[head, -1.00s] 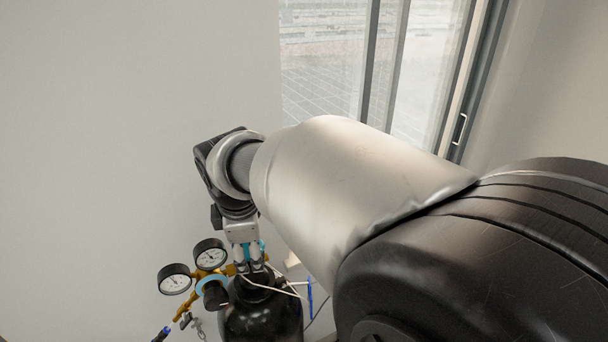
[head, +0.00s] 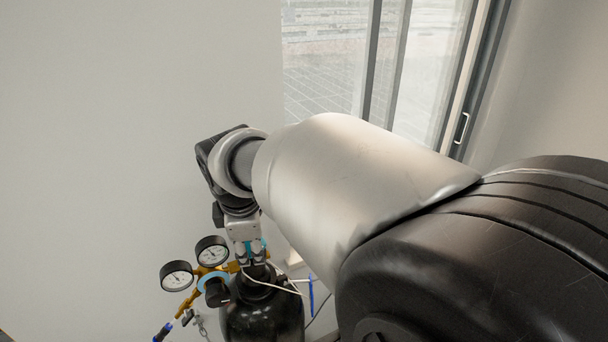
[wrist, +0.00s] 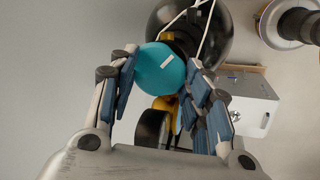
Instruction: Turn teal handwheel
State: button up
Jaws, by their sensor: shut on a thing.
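The teal handwheel (wrist: 160,72) is a round knob with a short white mark on top, at the upper middle of the wrist view. My gripper (wrist: 162,80) has its two blue-padded fingers on either side of it and is shut on it. In the head view, my gripper (head: 247,252) points down at the top of the black gas cylinder (head: 262,318). Only a sliver of teal shows there, mostly hidden by the fingers. The cylinder also shows behind the handwheel in the wrist view (wrist: 222,40).
Two pressure gauges (head: 177,275) on a brass regulator stand left of my gripper. A white cable (head: 288,285) loops by the cylinder neck. In the wrist view, a white box (wrist: 245,112) lies to the right. A wall and a window (head: 325,65) are behind.

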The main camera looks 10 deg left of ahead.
jog(key=m, duration=0.1)
jog(key=m+h+p, duration=0.1)
jog(key=m, duration=0.2)
jog(key=shift+a+m+t, duration=0.25)
jog(key=shift+m+t, duration=0.05)
jog(key=shift+m, duration=0.1)
jog(key=o, duration=1.2)
jog(key=shift+w, duration=0.2)
jog(key=shift+c, duration=0.2)
jog(key=shift+s, duration=0.1)
jog(key=v, duration=1.2)
jog(key=shift+a, duration=0.15)
